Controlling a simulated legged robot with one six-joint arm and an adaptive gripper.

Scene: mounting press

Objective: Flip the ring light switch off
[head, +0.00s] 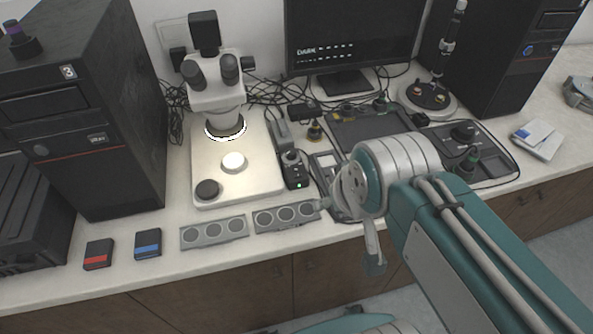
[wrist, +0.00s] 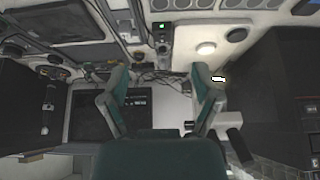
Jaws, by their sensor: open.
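The ring light (head: 225,127) glows as a bright white ring under the microscope head; it also shows in the wrist view (wrist: 218,79). A small black control box (head: 296,170) with a lit green lamp stands just right of the microscope base. The box shows near the top middle in the wrist view (wrist: 161,34). A knob is on its top; the switch's position is too small to tell. My gripper (wrist: 160,76) is open and empty, its fingers apart. In the head view it is right of the box, above the bench's front part, not touching the box.
The microscope (head: 215,85) stands on a pale base (head: 265,180). Two grey sample strips (head: 215,232) lie near the front edge. A monitor (head: 350,35) and cables are behind. A dark control panel (head: 465,150) is at the right; a black machine (head: 100,120) is at the left.

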